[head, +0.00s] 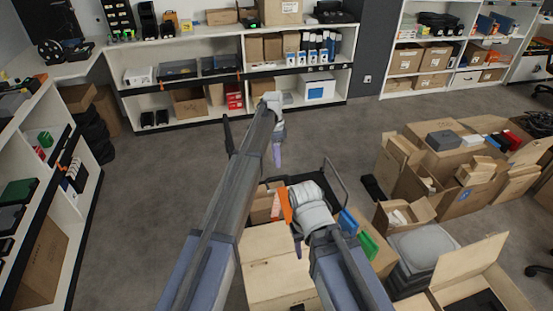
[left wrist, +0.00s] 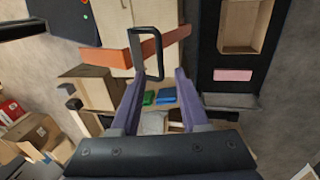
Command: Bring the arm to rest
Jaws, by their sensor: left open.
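My left arm reaches up the middle of the head view. Its left gripper (head: 277,154) hangs over the floor near the dark cart, with a purple finger pointing down. In the left wrist view the two purple fingers of the left gripper (left wrist: 158,74) stand apart, with nothing seen held between them. My right arm comes in from the bottom, bent, with its right gripper (head: 298,246) low over the cardboard boxes. Only a little purple of its fingers shows, so its opening is unclear.
A dark cart with a raised handle (head: 336,183) stands beneath the arms; a black handle loop (left wrist: 158,55) shows in the left wrist view. Cardboard boxes (head: 275,265) lie below. Open cartons (head: 445,160) crowd the right. Shelves (head: 230,88) line the back. Floor at left is clear.

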